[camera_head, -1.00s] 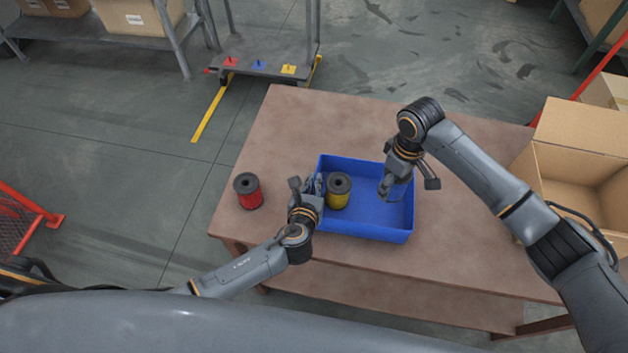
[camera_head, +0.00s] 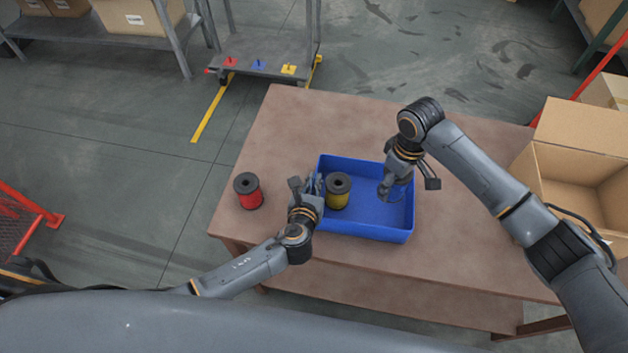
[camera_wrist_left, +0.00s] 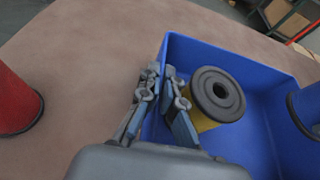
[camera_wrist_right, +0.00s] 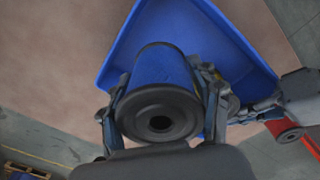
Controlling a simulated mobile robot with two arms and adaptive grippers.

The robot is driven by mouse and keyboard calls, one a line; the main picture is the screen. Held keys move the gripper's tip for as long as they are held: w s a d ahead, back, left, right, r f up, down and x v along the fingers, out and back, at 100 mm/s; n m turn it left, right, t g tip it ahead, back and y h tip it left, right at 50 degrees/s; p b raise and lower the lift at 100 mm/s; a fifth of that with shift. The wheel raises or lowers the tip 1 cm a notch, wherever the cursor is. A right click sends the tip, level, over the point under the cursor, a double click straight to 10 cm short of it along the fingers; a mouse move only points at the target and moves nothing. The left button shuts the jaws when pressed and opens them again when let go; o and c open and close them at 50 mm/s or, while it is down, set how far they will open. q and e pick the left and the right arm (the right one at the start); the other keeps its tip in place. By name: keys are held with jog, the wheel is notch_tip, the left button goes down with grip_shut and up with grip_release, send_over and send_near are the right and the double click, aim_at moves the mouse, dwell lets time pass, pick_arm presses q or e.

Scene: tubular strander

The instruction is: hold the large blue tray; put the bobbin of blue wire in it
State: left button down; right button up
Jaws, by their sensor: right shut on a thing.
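The large blue tray (camera_head: 365,220) lies on the table. My left gripper (camera_head: 313,187) is at the tray's left wall. In the left wrist view its fingers (camera_wrist_left: 161,85) are closed together, one on each side of that wall. My right gripper (camera_head: 388,190) is over the right part of the tray. In the right wrist view its fingers (camera_wrist_right: 160,105) are shut on the bobbin of blue wire (camera_wrist_right: 160,72), gripped from both sides. In the head view that bobbin is mostly hidden by the gripper; its height above the tray floor is unclear.
A yellow bobbin (camera_head: 338,192) stands in the tray's left part. A red bobbin (camera_head: 248,192) stands on the table (camera_head: 285,125) to the left. An open cardboard box (camera_head: 570,145) is at the right. A trolley (camera_head: 262,58) stands behind the table.

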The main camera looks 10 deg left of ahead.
aim_at(384, 210)
jog(key=shift+f, duration=0.1)
jog(key=shift+f, duration=4.5)
jog(key=o, duration=1.5)
pick_arm(q)
jog(key=c, duration=1.4)
grip_release()
jog(key=shift+c, duration=0.2)
pick_arm(e)
notch_tip(384, 210, up, 12)
